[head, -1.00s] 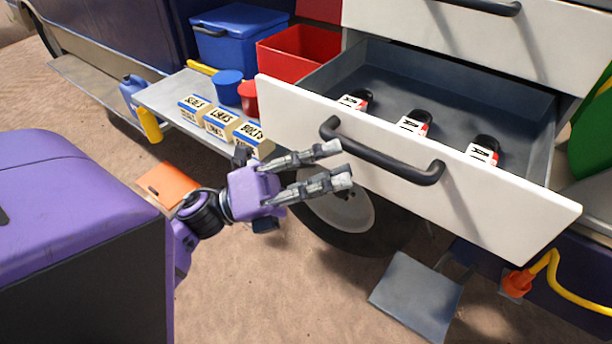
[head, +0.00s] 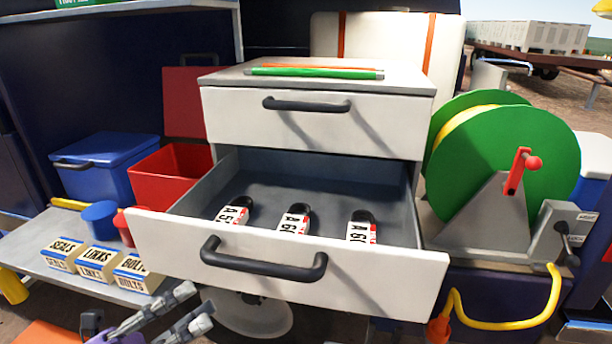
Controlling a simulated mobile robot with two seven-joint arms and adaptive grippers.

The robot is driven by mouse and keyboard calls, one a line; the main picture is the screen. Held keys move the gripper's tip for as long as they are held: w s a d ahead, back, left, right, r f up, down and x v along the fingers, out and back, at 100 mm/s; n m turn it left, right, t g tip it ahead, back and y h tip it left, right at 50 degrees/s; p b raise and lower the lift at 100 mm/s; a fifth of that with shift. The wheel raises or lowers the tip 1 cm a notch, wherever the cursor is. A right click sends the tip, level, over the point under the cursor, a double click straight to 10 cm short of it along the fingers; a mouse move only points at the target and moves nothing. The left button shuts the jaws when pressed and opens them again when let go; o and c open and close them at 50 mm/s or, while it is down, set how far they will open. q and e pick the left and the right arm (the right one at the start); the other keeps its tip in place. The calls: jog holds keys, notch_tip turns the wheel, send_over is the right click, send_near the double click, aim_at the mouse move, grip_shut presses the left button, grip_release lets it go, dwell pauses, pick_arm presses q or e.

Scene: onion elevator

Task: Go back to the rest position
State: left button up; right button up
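My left gripper (head: 179,316) shows at the bottom left of the head view, below and to the left of the open drawer's front. Its two fingers are apart with nothing between them. My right gripper is not in view. The lower drawer (head: 389,281) is pulled out, with a black handle (head: 264,262) on its white front. Three labelled black, white and red items lie inside it: a left one (head: 233,211), a middle one (head: 294,220) and a right one (head: 362,227).
The upper drawer (head: 312,122) is shut. Left are boxes marked SEALS (head: 62,254), LINKS (head: 98,265) and BOLTS (head: 135,275), a blue cooler (head: 105,163) and an open red box (head: 170,172). A green hose reel (head: 527,165) stands right.

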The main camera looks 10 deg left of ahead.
pick_arm(q)
jog(key=w+a+f+n+t+y, duration=0.5)
jog(key=n+y, duration=0.3)
jog(key=n, duration=0.4)
jog(key=s+a+f+n+g+y+p, duration=0.1)
jog(key=a+f+n+y, duration=0.1)
jog(key=f+n+y, duration=0.5)
jog(key=s+a+f+n+g+y, duration=0.1)
jog(key=a+f+n+g+y, duration=0.1)
jog(key=f+n, duration=0.5)
jog(key=s+d+f+n+g+p, duration=0.1)
jog(key=s+d+f+n+g, duration=0.2)
jog(key=s+d+f, duration=0.3)
jog(key=s+d+f+n+g+p, duration=0.2)
jog(key=s+d+f, duration=0.4)
jog(key=s+f, duration=0.6)
jog(key=shift+s+f+n+g, duration=0.4)
jog(key=shift+n+g, duration=0.5)
jog(key=shift+g, duration=0.3)
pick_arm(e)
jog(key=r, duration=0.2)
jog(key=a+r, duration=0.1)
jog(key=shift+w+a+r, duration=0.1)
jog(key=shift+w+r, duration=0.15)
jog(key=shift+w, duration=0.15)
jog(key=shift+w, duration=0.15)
